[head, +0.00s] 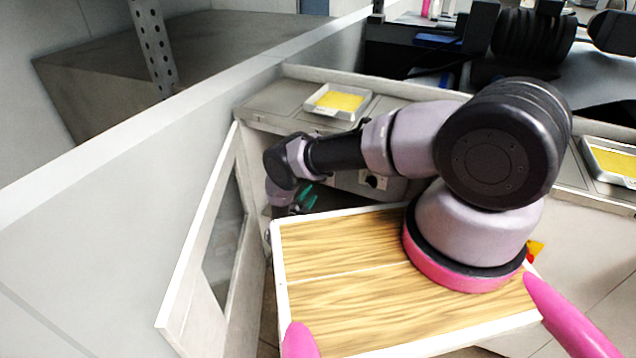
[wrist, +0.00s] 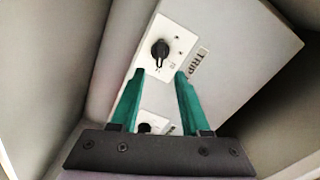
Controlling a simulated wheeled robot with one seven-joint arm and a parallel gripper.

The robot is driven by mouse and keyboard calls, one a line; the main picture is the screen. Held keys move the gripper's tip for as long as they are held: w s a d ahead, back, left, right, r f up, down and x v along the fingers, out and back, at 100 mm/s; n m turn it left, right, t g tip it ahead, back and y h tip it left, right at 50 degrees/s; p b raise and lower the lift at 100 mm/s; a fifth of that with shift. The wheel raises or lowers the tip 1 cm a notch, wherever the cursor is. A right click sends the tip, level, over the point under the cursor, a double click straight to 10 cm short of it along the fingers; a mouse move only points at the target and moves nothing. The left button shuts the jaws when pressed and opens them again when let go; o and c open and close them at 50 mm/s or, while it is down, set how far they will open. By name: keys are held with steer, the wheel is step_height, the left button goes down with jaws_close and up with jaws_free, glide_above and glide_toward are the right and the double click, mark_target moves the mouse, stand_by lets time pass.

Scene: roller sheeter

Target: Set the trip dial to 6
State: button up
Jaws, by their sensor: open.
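The trip dial (wrist: 160,49) is a black knob on a white plate in the wrist view, with a "TRIP" label (wrist: 198,62) beside it. The marks around the knob are too small to read, so I cannot tell its setting. My gripper (wrist: 158,73) has two teal fingers spread apart with nothing between their tips. The tips appear just below the knob in the picture, apart from it. In the head view my gripper (head: 305,197) is at the machine's front, partly hidden by my arm.
A second dark knob (wrist: 144,127) on a pale plate shows between the fingers in the wrist view. In the head view a black knob (head: 373,182) sits on the front panel, right of my gripper. An open white door (head: 205,250) stands left. A yellow-filled tray (head: 338,101) lies behind.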

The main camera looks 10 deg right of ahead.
steer(key=x, duration=0.8)
steer(key=shift+c, duration=0.3)
jaws_close()
